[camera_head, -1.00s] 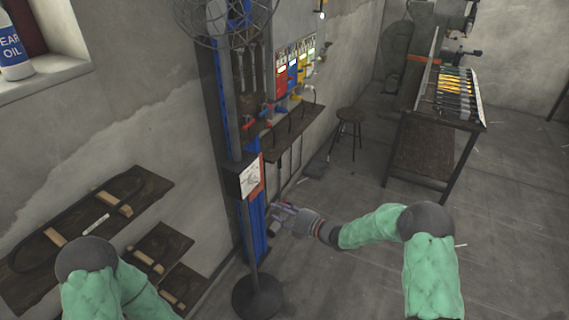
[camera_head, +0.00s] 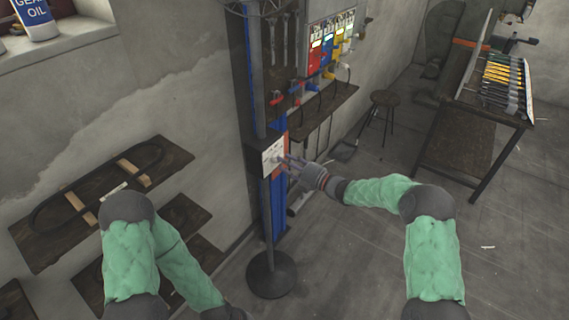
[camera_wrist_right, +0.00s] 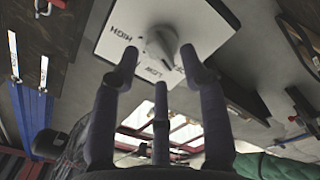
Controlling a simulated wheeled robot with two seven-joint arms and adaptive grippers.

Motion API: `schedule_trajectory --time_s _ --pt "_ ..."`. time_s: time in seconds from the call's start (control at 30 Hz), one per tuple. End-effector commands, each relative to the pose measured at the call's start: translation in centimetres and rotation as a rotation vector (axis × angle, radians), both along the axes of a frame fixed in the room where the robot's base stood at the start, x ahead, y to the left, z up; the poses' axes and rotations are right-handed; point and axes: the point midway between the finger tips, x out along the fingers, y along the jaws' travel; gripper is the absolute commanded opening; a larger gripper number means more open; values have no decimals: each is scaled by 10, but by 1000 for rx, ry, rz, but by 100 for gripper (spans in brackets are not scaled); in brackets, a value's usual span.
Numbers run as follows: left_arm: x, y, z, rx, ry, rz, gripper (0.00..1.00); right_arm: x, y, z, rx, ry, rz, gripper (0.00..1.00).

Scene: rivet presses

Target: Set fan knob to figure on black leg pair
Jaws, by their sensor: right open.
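The fan knob (camera_wrist_right: 160,44) is a pale grey dial on a white plate (camera_wrist_right: 118,42) in the right wrist view. HIGH and LOW can be read on the plate; other marks are hidden or unclear. In the head view the plate (camera_head: 272,157) is on the control box of the fan pole. My right gripper (camera_head: 290,164) is in front of it, open; in the wrist view its fingers (camera_wrist_right: 160,62) spread around the knob's near side, contact unclear. The knob's setting cannot be told. I cannot identify the black leg pair. My left gripper is out of view.
The fan's round base (camera_head: 271,275) stands on the floor. Coloured wall panels (camera_head: 329,45) hang above a narrow shelf (camera_head: 322,112); their figures are too small to read. A stool (camera_head: 384,98) and a tool table (camera_head: 470,118) stand right. Wooden wall shelves (camera_head: 165,150) are at left.

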Motion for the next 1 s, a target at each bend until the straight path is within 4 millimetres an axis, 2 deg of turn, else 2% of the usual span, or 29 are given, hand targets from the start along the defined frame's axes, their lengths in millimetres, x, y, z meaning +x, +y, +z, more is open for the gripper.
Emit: schedule_trajectory --time_s 0.13,0.47,0.6,0.63,1.0 --pt "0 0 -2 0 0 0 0 6 9 0 0 0 1 44" --pt "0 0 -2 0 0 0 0 7 11 0 0 0 0 44" --pt "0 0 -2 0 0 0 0 7 10 0 0 0 0 5" --pt "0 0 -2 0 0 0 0 7 11 0 0 0 0 0" --pt "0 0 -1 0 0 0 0 7 10 0 17 25 0 0"
